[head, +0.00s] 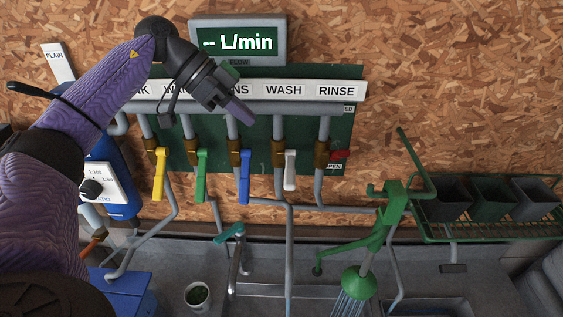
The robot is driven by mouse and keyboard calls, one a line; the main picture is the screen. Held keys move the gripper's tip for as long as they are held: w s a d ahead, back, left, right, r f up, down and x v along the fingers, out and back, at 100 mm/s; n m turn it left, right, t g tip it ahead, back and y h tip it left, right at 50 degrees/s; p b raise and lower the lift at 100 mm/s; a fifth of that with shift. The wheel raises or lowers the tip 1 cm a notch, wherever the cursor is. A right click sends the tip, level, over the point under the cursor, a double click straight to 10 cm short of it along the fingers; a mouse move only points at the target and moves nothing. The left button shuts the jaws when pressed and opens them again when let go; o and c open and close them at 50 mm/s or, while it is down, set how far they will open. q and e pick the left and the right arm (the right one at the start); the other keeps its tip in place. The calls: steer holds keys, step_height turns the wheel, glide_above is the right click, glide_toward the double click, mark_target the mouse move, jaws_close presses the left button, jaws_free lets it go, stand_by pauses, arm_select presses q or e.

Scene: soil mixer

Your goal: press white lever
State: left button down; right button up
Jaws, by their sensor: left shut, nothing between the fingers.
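The white lever (290,170) hangs straight down from its brass valve, under the WASH label (284,90). To its left are a blue lever (245,178), a green lever (202,175) and a yellow lever (159,175), also hanging down. A red handle (340,155) sits to its right under the RINSE label. My left gripper (240,112) is shut and empty, in front of the label strip, above and left of the white lever and apart from it. It hides parts of the labels there. My right gripper is not in view.
A flow display (238,42) reading "-- L/min" is above the labels. A green watering head (360,282) pours water at lower right. A rack with dark pots (492,200) is at right. A teal-handled tap (230,233) and a small pot (197,296) are below the levers.

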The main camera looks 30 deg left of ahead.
arm_select(q)
steer(key=p, duration=0.2)
glide_above(294, 175)
steer(key=s+a, duration=0.1)
steer(key=a, duration=0.1)
step_height(294, 175, down, 6)
steer(key=shift+f, duration=2.25)
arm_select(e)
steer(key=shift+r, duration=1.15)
arm_select(q)
steer(key=shift+s, duration=0.1)
